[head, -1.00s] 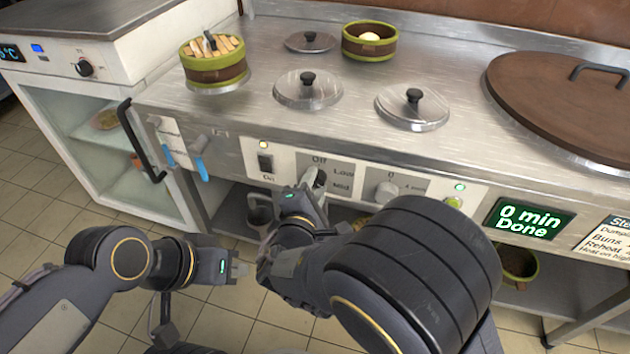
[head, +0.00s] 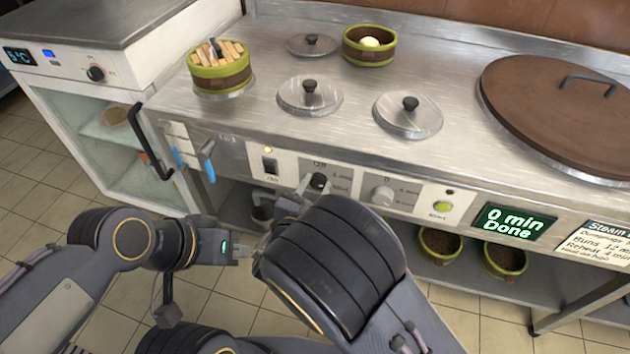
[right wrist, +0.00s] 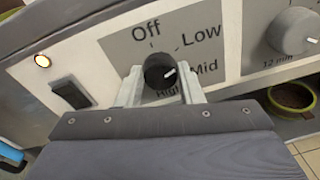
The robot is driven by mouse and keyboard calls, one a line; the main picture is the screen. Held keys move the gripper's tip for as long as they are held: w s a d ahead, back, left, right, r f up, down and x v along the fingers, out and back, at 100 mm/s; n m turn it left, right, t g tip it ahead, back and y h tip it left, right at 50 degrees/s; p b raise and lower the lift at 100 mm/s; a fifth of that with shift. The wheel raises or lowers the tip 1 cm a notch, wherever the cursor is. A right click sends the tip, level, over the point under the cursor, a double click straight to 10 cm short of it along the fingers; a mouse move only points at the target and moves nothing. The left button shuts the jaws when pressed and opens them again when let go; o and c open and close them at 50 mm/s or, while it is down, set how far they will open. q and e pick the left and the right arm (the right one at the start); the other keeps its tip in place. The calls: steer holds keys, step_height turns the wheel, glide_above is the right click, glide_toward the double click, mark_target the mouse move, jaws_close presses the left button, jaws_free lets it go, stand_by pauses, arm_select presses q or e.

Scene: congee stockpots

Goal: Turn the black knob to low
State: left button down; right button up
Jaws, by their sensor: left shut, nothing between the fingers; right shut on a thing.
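The black knob (right wrist: 158,70) sits on a grey panel marked Off, Low, Mid and High in the right wrist view. Its white mark points right, roughly towards Mid. In the head view the black knob (head: 319,181) shows just above my right arm. My right gripper (right wrist: 161,84) is shut on the knob, one finger on each side; in the head view its fingertips (head: 308,187) are at the knob, partly hidden by my arm. My left gripper (head: 244,249) is shut and empty, low in front of the counter and left of my right arm.
A grey timer knob (head: 382,195) and a green button (head: 441,206) are right of the panel; a black switch (head: 270,165) is left. Steamer baskets (head: 220,78) and lidded wells stand on the steel counter (head: 240,120). A display (head: 515,221) reads 0 min Done.

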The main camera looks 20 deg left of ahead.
steer(key=shift+n+p, duration=0.45)
steer(key=shift+n, duration=0.25)
steer(key=shift+f, duration=0.1)
steer(key=o, duration=1)
steer(key=shift+c, duration=0.2)
steer(key=s+p, duration=0.1)
steer(key=s, duration=0.6)
steer(key=shift+s+a+r, duration=0.35)
steer(key=shift+s, duration=0.05)
